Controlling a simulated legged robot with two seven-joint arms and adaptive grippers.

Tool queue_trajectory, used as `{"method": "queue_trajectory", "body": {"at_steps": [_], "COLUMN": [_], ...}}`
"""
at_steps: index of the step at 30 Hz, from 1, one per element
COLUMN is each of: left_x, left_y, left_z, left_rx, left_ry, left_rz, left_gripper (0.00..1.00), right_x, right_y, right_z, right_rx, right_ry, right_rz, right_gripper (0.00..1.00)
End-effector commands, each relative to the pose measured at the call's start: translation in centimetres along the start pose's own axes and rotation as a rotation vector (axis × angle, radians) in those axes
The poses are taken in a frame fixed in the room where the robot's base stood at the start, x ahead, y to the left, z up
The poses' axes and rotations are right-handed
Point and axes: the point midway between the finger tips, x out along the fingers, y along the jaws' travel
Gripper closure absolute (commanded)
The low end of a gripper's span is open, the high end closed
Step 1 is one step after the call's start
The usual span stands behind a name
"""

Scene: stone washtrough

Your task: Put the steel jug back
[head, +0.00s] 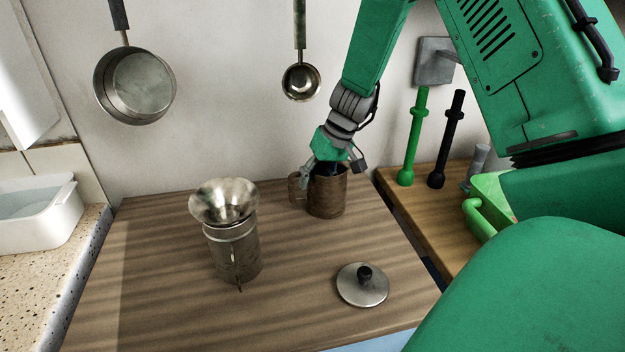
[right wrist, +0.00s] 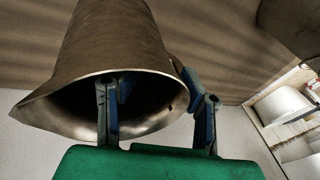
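A steel jug (head: 330,197) with a brownish, worn surface and a side handle stands upright on the wooden board, towards the back. My right gripper (head: 318,172) reaches down to its rim from above. In the right wrist view the jug (right wrist: 110,40) shows its flared mouth and spout. One finger of the gripper (right wrist: 155,85) goes into the mouth and the other is outside the wall, with a visible gap between them. The fingertips are partly hidden by the jug. My left gripper is not in view.
A metal vessel (head: 232,262) with a funnel (head: 224,203) on top stands left of the jug. A round lid (head: 362,287) lies in front. A pan (head: 138,88) and ladle (head: 301,82) hang above. Green (head: 413,140) and black (head: 447,140) upright rods stand right.

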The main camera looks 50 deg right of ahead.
Motion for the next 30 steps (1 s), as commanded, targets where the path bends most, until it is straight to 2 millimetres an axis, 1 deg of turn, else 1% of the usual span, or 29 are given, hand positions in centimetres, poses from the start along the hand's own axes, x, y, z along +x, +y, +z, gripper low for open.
{"method": "queue_trajectory", "body": {"at_steps": [5,8,11,15,21,25,30], "left_x": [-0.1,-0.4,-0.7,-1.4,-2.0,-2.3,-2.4], "left_y": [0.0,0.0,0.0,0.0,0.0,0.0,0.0], "left_z": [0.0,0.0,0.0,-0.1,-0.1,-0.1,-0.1], "left_rx": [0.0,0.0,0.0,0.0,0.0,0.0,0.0], "left_ry": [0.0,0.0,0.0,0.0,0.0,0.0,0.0], "left_rz": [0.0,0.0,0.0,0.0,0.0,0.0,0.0], "left_gripper": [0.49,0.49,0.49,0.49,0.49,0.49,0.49], "right_x": [-0.2,-1.1,-2.8,-5.9,-9.9,-11.5,-12.3], "right_y": [-0.1,-0.4,-0.5,-0.4,-0.2,-0.2,-0.2], "right_z": [0.0,-0.1,-0.1,-0.2,-0.2,-0.2,-0.1], "right_rx": [-0.001,-0.002,-0.003,-0.004,-0.001,-0.001,-0.001], "right_ry": [0.001,0.003,0.005,0.006,0.004,0.002,0.0], "right_rz": [0.002,0.003,0.003,0.002,0.001,0.001,0.001], "right_gripper": [0.65,0.65,0.65,0.65,0.65,0.65,0.65]}}
